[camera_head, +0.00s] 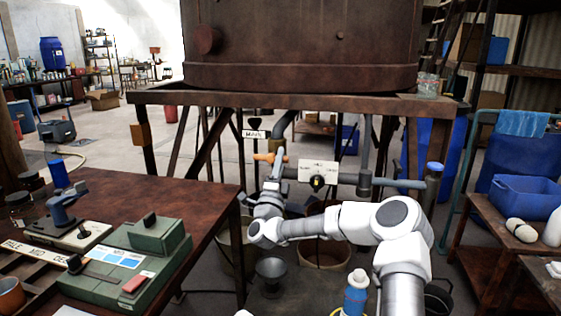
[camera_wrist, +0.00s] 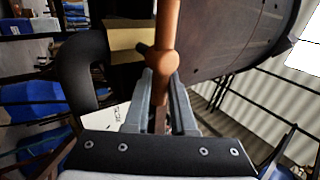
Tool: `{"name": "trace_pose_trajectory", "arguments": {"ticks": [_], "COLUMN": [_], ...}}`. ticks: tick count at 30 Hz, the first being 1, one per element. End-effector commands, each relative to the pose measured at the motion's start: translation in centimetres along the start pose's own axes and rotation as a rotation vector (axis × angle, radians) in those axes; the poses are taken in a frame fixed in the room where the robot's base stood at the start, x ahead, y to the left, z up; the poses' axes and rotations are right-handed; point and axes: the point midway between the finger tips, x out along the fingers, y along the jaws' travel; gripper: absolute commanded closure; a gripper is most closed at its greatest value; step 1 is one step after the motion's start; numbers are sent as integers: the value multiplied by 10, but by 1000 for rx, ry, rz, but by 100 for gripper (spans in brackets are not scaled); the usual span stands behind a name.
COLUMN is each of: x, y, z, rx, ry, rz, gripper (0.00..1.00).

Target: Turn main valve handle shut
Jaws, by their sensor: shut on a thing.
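The main valve handle (camera_head: 263,157) is an orange bar under the vat, just below a white sign reading MAIN (camera_head: 254,134). In the wrist view the handle (camera_wrist: 167,35) is copper-orange, with a rounded hub, and runs upright in the picture between the fingers. My gripper (camera_head: 276,167) has reached it from below and is shut on it. In the wrist view my gripper (camera_wrist: 160,90) has one finger on each side of the handle's lower part. In the head view my fingers hide part of the handle.
The rusty vat (camera_head: 300,35) stands above on a frame (camera_head: 330,103). A white plate with a dark knob (camera_head: 317,181) and a grey-blue pipe end (camera_head: 400,184) are right of the handle. A brown table (camera_head: 110,195) with a green box (camera_head: 130,265) is at left.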

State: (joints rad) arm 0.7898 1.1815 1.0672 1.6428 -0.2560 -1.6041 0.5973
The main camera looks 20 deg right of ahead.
Motion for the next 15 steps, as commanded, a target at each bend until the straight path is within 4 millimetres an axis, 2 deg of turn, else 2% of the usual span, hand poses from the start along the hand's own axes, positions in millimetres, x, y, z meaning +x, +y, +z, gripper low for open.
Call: {"name": "trace_pose_trajectory", "arguments": {"ticks": [4, 5, 9, 15], "x": [0, 0, 0, 0], "y": [0, 0, 0, 0], "z": [0, 0, 0, 0], "rx": [1, 1, 0, 0], "ry": [2, 2, 1, 0], "rz": [0, 0, 0, 0], "gripper": [100, 73, 48, 47]}}
